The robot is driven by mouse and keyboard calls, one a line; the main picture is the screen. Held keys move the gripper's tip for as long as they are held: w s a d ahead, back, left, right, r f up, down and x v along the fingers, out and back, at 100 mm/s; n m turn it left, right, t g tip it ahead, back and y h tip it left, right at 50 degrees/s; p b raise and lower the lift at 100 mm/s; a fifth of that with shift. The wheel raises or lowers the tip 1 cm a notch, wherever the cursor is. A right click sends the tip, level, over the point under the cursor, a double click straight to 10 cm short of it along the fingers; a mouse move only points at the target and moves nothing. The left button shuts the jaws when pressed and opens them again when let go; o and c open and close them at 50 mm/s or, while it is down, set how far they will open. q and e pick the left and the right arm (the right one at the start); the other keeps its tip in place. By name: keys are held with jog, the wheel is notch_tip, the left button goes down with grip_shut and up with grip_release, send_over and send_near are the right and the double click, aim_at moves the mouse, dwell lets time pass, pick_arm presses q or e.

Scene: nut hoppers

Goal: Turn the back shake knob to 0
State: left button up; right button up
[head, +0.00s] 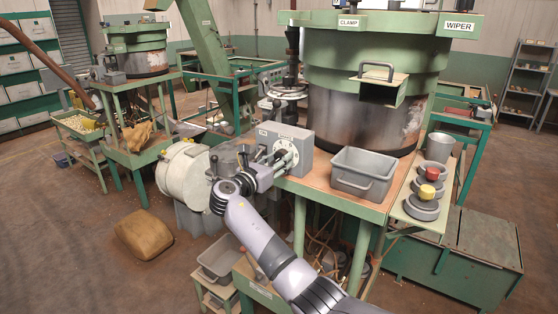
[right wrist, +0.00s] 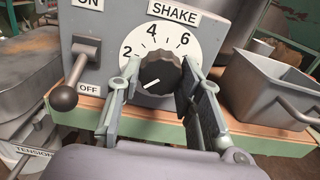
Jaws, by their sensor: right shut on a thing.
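A grey control box (head: 298,150) stands on the wooden top of the near green machine. Its black shake knob (right wrist: 160,76) sits on a white dial (right wrist: 136,46) marked 2, 4 and 6 under a SHAKE label (right wrist: 174,13). The knob's white pointer line slants to the lower left, below the 2. The dial's lower part is hidden. My right gripper (right wrist: 160,92) has its fingers on both sides of the knob and is shut on it. In the head view the right gripper (head: 272,164) reaches the box face. My left gripper is not in view.
A lever (right wrist: 78,75) with a ball end, between ON and OFF labels, is close left of the dial. A grey bin (head: 362,174) stands right of the box. A second hopper machine (head: 136,50) stands at back left.

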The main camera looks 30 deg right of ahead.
jog(key=o, duration=0.7)
jog(key=shift+f, duration=0.3)
jog(key=o, duration=0.5)
jog(key=shift+r, duration=0.2)
jog(key=shift+c, duration=0.2)
jog(key=v, duration=1.2)
jog(key=shift+f, duration=0.1)
